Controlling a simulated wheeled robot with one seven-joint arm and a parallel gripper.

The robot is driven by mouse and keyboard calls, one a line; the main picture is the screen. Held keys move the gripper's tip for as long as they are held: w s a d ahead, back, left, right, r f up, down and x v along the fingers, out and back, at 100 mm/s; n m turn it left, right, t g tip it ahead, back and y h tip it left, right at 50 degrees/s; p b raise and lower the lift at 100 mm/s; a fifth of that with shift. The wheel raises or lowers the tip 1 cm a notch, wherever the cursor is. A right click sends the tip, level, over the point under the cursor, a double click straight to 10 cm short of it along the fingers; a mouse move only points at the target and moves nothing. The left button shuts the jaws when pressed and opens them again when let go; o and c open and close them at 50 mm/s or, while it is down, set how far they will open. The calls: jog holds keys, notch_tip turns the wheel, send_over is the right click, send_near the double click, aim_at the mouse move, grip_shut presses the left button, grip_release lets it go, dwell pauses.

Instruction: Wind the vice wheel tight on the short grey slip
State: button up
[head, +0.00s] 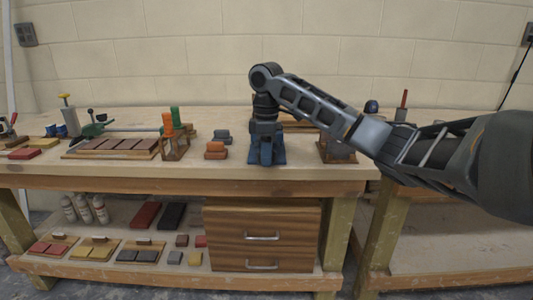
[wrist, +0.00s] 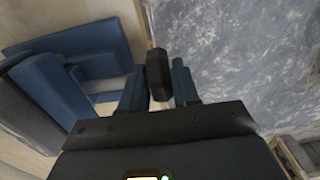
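The blue vice (head: 266,150) stands near the front edge of the bench, and its blue body (wrist: 85,55) fills the left of the wrist view. My gripper (head: 265,112) points down over the vice. In the wrist view my gripper's two blue fingers (wrist: 159,85) stand on either side of a dark rounded part, which looks like the vice wheel (wrist: 157,70) seen edge-on. I cannot make out a short grey slip in the vice jaws; my gripper and the vice body hide that area.
Orange blocks (head: 215,150) and grey blocks (head: 222,136) sit left of the vice. A wooden stand with orange and green handles (head: 174,140) is farther left, beside a tile tray (head: 115,148). The bench's front edge (head: 200,184) is close; speckled floor (wrist: 235,55) shows beyond it.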

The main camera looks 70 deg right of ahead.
grip_shut()
jog(key=shift+t, duration=0.3)
jog(key=t, duration=0.1)
jog(key=t+y+p, duration=0.1)
jog(key=t, duration=0.1)
jog(key=shift+s+y, duration=0.25)
jog(key=shift+y, duration=0.05)
jog(key=t, duration=0.1)
jog(key=t+y, duration=0.1)
jog(key=t, duration=0.1)
jog(key=shift+s+d+f+t, duration=0.1)
jog(key=shift+s+f+t, duration=0.05)
jog(key=shift+f+t, duration=0.15)
jog(key=t+y+b, duration=0.1)
jog(key=t+b, duration=0.1)
jog(key=f+t+y+b, duration=0.1)
jog(key=t, duration=0.2)
jog(key=shift+s+d+y+b, duration=0.1)
jog(key=shift+s+y+b, duration=0.1)
jog(key=shift+y+b, duration=0.15)
jog(key=t+y+b, duration=0.1)
jog(key=t+b, duration=0.1)
jog(key=b, duration=0.1)
jog(key=shift+t, duration=0.3)
jog(key=shift+t+b, duration=0.4)
jog(key=shift+b, duration=0.2)
jog(key=shift+s+y, duration=0.1)
jog(key=shift+y, duration=0.15)
